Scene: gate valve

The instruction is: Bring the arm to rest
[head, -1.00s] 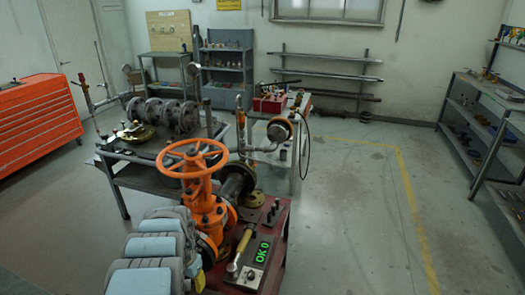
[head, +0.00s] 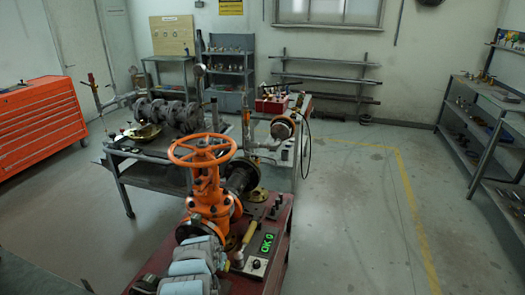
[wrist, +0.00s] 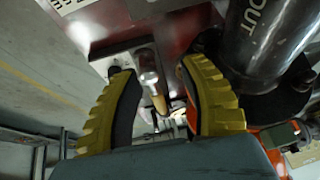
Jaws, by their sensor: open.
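My arm (head: 193,268), with pale blue panels, shows at the bottom of the head view, in front of the orange gate valve (head: 210,195) and its handwheel (head: 202,150). My gripper is not clear there. In the wrist view my gripper (wrist: 158,68) has its two yellow ribbed fingers spread apart. A metal rod with a tan tip (wrist: 157,88) shows in the gap between them; I see no finger touching it. A dark pipe marked OUT (wrist: 262,35) is beyond the right finger.
A grey table (head: 150,175) stands behind at left. An orange tool cabinet (head: 40,120) is at far left, shelving (head: 480,140) at right. Floor right of the bench is clear.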

